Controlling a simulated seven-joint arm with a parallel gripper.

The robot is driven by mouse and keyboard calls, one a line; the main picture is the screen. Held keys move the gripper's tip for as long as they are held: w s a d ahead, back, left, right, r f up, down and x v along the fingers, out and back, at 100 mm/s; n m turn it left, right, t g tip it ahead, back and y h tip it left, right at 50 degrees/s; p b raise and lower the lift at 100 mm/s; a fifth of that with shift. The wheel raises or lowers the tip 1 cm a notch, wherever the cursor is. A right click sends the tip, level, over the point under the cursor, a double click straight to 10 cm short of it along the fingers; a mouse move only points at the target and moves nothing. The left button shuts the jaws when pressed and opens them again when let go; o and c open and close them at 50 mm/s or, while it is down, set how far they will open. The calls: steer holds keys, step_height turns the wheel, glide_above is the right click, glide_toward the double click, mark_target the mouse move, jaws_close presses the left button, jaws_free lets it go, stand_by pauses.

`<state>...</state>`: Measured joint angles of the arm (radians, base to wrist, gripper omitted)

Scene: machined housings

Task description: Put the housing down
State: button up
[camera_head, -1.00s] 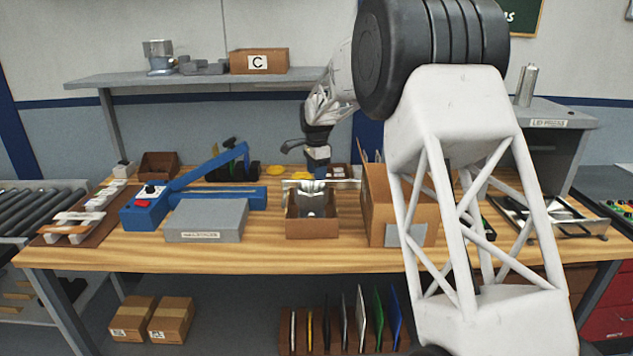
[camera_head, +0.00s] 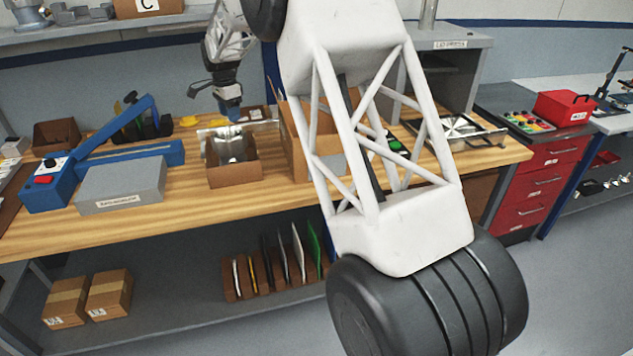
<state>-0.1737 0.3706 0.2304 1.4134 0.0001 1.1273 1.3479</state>
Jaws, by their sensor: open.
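A shiny grey metal piece, which looks like the housing (camera_head: 235,148), sits inside a small open cardboard box (camera_head: 234,175) on the wooden bench. The box walls hide its lower part. My gripper (camera_head: 231,114), dark with blue at its fingertips, points down just above and behind the box. It is open, small in the picture, and apart from the metal piece. Nothing shows between its fingers.
A larger cardboard box (camera_head: 300,150) stands just right of the small box, partly behind my arm. A grey box (camera_head: 120,185) and a blue lever tool (camera_head: 50,185) stand to the left. Bare bench shows at the front (camera_head: 190,200).

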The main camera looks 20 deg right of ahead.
steer(key=s+d+r+n, duration=0.2)
steer(key=s+d+r, duration=0.2)
steer(key=s, duration=0.6)
steer(key=s+d+r+n+t, duration=0.1)
steer(key=s+d+r+n, duration=0.2)
steer(key=s, duration=0.7)
steer(key=s+d+r+n, duration=0.1)
steer(key=s+d+r, duration=0.35)
steer(key=s, duration=0.55)
steer(key=s+d+f+n, duration=0.1)
steer(key=s+f+n, duration=0.1)
steer(key=s, duration=0.9)
steer(key=s+d+f+n+t, duration=0.1)
steer(key=s+d+f+n, duration=0.1)
steer(key=s, duration=0.9)
steer(key=s+d+f+n, duration=0.2)
steer(key=s+n, duration=0.1)
steer(key=s, duration=0.8)
steer(key=shift+f+t, duration=0.25)
steer(key=shift+t, duration=0.05)
